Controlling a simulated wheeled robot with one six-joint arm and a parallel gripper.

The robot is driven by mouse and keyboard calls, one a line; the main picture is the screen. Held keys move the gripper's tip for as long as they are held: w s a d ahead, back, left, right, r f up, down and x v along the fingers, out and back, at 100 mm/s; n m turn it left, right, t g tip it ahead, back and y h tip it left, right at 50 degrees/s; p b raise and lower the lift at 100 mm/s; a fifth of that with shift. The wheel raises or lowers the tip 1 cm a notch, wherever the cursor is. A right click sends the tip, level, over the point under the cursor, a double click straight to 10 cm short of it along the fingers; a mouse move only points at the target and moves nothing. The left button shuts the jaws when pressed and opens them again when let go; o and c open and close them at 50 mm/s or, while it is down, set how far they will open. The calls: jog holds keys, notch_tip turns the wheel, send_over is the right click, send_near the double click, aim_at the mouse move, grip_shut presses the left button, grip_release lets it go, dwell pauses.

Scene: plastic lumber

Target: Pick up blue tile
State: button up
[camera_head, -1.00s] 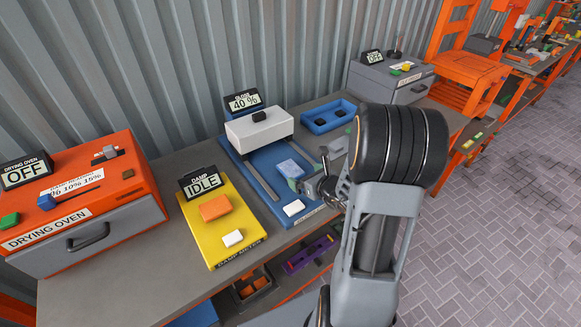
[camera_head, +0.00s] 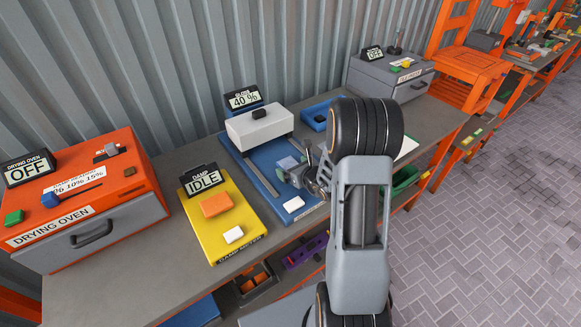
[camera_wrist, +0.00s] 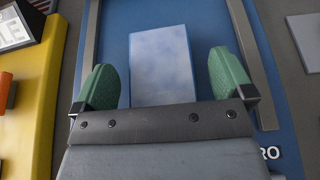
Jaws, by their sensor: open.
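The blue tile (camera_wrist: 161,62) is a light blue rectangular block. It lies on the blue base of the gloss machine (camera_wrist: 113,30), between its two grey rails. In the wrist view my gripper (camera_wrist: 163,80) is open, with one green finger on each side of the tile's near part and a gap at both sides. In the head view my gripper (camera_head: 291,168) is over the machine's base and largely covers the tile, of which a bit (camera_head: 286,162) shows.
A white block housing (camera_head: 259,128) spans the rails behind the tile. The yellow damp meter (camera_head: 222,214) with an orange tile (camera_head: 216,205) stands to the left, and the orange drying oven (camera_head: 85,200) is further left. A blue tray (camera_head: 318,115) is at the back right.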

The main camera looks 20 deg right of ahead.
jog(key=shift+c, duration=0.2)
jog(key=c, duration=1)
jog(key=shift+r, duration=0.1)
jog(key=shift+c, duration=0.2)
